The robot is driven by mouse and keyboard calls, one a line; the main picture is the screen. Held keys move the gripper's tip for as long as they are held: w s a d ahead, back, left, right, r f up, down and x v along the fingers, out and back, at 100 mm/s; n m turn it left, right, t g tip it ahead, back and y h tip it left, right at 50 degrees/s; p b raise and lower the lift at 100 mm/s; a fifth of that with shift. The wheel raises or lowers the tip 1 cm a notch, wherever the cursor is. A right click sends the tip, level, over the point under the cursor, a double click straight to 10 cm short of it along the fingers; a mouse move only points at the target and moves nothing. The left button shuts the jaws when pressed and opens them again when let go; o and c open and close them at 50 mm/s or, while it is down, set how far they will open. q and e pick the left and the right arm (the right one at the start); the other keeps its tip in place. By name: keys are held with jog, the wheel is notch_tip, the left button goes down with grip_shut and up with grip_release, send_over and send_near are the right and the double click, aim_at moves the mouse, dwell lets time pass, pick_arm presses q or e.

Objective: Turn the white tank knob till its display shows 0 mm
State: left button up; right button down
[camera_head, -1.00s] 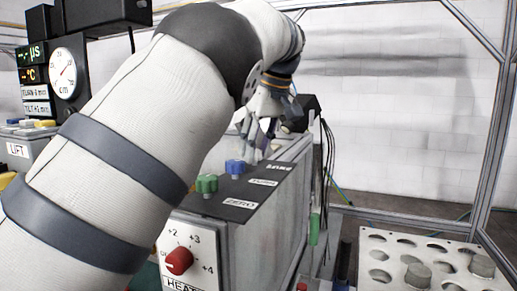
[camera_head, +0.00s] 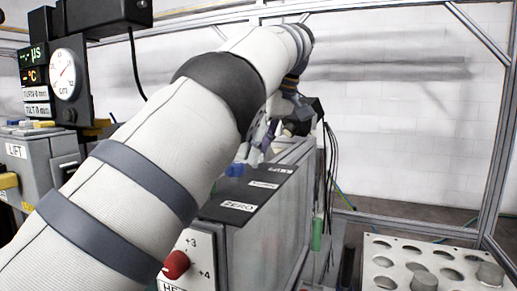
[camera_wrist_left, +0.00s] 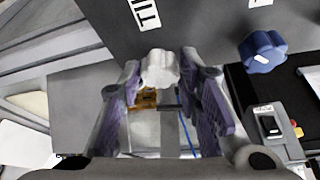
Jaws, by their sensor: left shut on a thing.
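The white tank knob (camera_wrist_left: 160,68) sits on a dark panel beside a TILT label (camera_wrist_left: 145,12) in the left wrist view. My left gripper (camera_wrist_left: 160,75) has its purple-padded fingers on either side of the knob and is shut on it. In the head view my left gripper (camera_head: 262,138) is at the far end of the tank top (camera_head: 240,190), and the white knob is hard to make out there. The display (camera_head: 37,109) at the far left has a small TILT line that appears to read 0 mm.
A blue knob (camera_wrist_left: 262,50) is right of the white one. A red dial (camera_head: 176,264) is on the tank front. My left arm covers much of the tank top. A perforated tray (camera_head: 400,262) holds grey cylinders at right. Cables hang behind the tank.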

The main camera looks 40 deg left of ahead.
pick_arm(q)
jog(key=o, duration=1.1)
jog(key=shift+o, duration=0.2)
jog(key=shift+r, duration=0.1)
jog(key=shift+d+r, duration=0.1)
jog(key=shift+r, duration=0.15)
jog(key=d, duration=1.2)
jog(key=shift+w+d+r, duration=0.15)
jog(key=shift+w+r, duration=0.05)
jog(key=shift+w, duration=0.05)
